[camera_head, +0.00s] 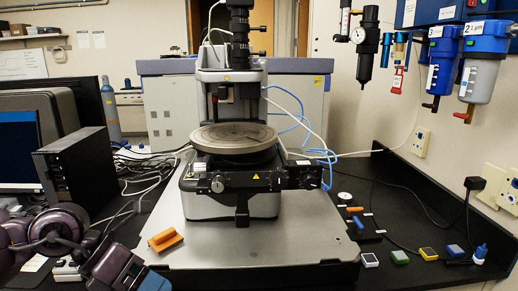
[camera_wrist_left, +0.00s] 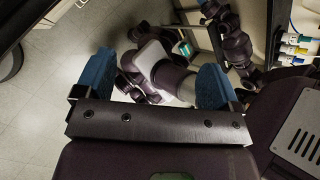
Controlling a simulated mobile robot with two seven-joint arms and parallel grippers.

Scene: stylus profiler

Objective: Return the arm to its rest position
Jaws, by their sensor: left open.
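My left arm (camera_head: 85,245), purple and grey, comes in at the lower left of the head view, in front of the black computer case and left of the orange block. In the left wrist view my left gripper (camera_wrist_left: 155,80) has its two blue fingers wide apart with nothing held between them. Grey tiled floor and purple robot parts of mine show beyond the fingers. The stylus profiler (camera_head: 232,205) stands in the middle of the head view, with a round stage (camera_head: 234,137) under a black column. My right gripper is not identifiable in either view.
An orange block (camera_head: 164,240) lies on the grey base plate (camera_head: 290,250), close to my left arm. A black computer case (camera_head: 82,165) stands at left. Small coloured blocks (camera_head: 400,257) lie on the black bench at right. Blue filter units (camera_head: 484,60) hang on the right wall.

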